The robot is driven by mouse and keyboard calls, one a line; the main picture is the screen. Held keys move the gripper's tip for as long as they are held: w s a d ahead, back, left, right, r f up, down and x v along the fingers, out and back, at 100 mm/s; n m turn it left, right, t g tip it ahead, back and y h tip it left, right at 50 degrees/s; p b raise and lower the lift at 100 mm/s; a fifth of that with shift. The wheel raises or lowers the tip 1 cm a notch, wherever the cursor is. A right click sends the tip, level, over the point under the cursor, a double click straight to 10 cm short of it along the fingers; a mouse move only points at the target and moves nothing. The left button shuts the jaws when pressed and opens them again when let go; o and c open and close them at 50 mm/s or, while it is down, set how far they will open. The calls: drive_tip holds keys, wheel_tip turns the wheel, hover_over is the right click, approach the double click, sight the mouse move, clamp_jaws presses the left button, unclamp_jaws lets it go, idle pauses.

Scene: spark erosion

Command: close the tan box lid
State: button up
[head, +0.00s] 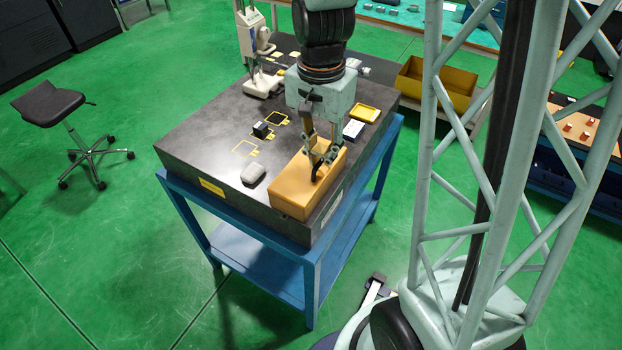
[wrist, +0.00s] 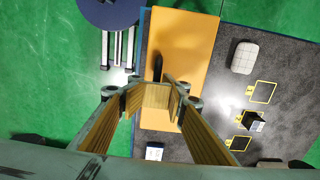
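The tan box (head: 300,189) is a long, orange-tan block near the front right edge of the dark table top. Its broad, flat top (wrist: 190,38) shows in the wrist view, with a dark handle-like piece (wrist: 157,66) near its left edge. My gripper (head: 321,168) points down over the box in the head view. In the wrist view its fingers (wrist: 156,94) stand apart over the top, with nothing seen held between them. The fingers hide part of the box. I cannot tell whether they touch it or how far the lid stands open.
A grey rounded object (head: 253,173) lies left of the box. A small black block (head: 261,130) sits near yellow outlines on the table (head: 205,128). A yellow tray (head: 365,113) and a white item (head: 353,130) lie behind the box. A stool (head: 50,105) stands left.

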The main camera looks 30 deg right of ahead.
drive_tip(key=shift+s+d+f, duration=0.1)
drive_tip(key=shift+s+f, duration=0.1)
drive_tip(key=shift+f, duration=0.15)
drive_tip(key=o, duration=0.5)
drive_tip(key=shift+c, duration=0.2)
drive_tip(key=shift+r, duration=0.15)
drive_tip(key=shift+r+p, duration=2.05)
drive_tip(key=shift+r, duration=1.3)
